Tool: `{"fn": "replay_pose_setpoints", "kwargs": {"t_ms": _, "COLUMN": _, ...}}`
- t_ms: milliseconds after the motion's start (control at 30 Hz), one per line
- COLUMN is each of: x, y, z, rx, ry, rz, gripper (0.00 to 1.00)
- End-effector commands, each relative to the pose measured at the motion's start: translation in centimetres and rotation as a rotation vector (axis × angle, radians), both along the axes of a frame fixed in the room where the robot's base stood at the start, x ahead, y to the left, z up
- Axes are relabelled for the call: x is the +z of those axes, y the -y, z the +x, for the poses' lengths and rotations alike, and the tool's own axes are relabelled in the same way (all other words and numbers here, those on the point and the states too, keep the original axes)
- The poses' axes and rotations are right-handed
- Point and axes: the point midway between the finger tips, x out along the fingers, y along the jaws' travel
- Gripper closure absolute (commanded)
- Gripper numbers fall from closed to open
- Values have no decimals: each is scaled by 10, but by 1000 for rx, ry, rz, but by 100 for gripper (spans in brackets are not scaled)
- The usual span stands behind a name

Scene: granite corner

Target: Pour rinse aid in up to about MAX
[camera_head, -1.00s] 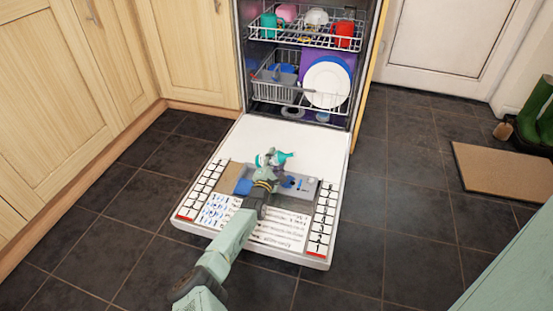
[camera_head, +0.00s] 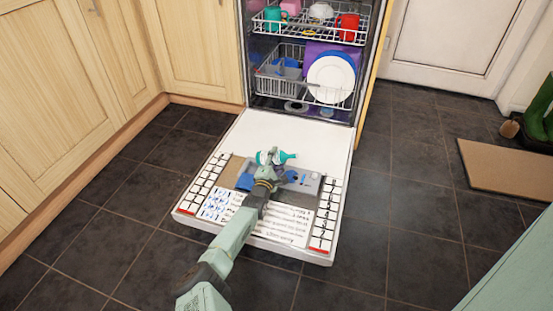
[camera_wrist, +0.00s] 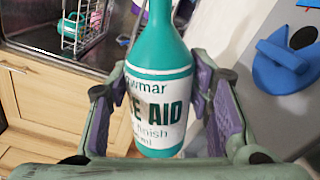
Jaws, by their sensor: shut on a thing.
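The teal rinse aid bottle (camera_wrist: 160,60) with a white label fills the middle of the wrist view. My gripper (camera_wrist: 163,105) has its purple pads on either side of it and is shut on it. In the head view the bottle (camera_head: 282,155) is held above the open dishwasher door, tilted well over, its narrow end to the right. My gripper (camera_head: 268,170) partly covers it. The grey dispenser panel (camera_head: 309,184) with blue parts is set in the door, below and right of the bottle. It also shows in the wrist view (camera_wrist: 302,100). The liquid level and MAX mark cannot be made out.
The door (camera_head: 257,131) lies flat, with white printed labels (camera_head: 276,223) around the dispenser. Behind it the dishwasher racks (camera_head: 312,35) hold cups and a white plate (camera_head: 331,80). Wooden cupboards (camera_head: 125,60) stand at left. Dark floor is clear on the right, before a brown mat (camera_head: 505,165).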

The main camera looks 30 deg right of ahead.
Motion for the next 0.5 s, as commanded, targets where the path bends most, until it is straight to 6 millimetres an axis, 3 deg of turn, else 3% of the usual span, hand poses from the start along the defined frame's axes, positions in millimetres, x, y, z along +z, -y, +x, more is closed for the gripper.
{"fn": "replay_pose_setpoints", "kwargs": {"t_ms": 500, "x": -5, "y": -2, "z": 2, "rx": 0, "ry": 62, "rz": 50, "gripper": 92}}
